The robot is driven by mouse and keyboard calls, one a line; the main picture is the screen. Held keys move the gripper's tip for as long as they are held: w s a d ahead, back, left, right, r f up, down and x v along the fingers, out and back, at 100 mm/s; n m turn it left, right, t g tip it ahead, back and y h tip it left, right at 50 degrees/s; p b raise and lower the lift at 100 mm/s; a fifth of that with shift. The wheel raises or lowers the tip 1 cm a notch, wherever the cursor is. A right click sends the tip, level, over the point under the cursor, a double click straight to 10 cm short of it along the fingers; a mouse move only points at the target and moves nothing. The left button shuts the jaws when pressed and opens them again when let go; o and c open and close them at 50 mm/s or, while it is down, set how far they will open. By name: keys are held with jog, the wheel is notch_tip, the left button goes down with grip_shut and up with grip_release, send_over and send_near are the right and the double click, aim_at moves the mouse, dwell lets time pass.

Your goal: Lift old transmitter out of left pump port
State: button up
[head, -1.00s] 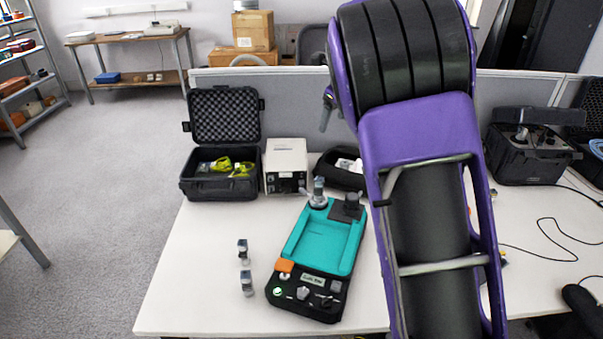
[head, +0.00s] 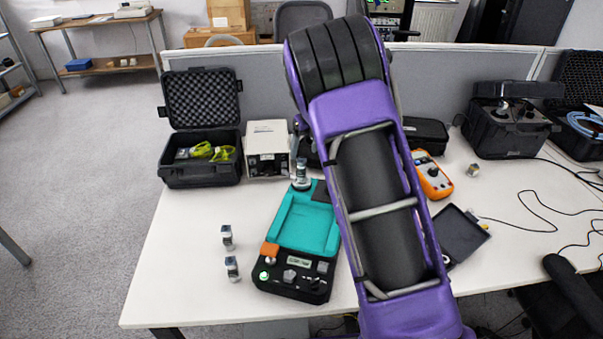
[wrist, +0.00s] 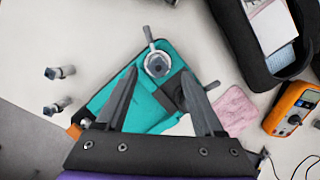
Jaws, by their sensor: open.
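The teal and black pump unit (head: 307,222) lies on the white table; its teal body also shows in the wrist view (wrist: 150,108). The old transmitter (head: 301,181), grey with a dark top, stands upright at the far left end of the pump, in the left port. From above in the wrist view it is a round metal piece with a dark centre (wrist: 157,65). My gripper (wrist: 160,74) is open above the pump, its fingertips either side of and slightly short of the transmitter in the picture, holding nothing. In the head view my arm mostly hides the gripper.
Behind are an open black case (head: 200,172) and a white box instrument (head: 268,150). An orange meter (head: 431,176) and a pink cloth (wrist: 236,110) lie to the right.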

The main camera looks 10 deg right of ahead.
aim_at(302, 158)
jog(key=shift+x, duration=2.8)
jog(key=shift+s, duration=0.15)
grip_shut()
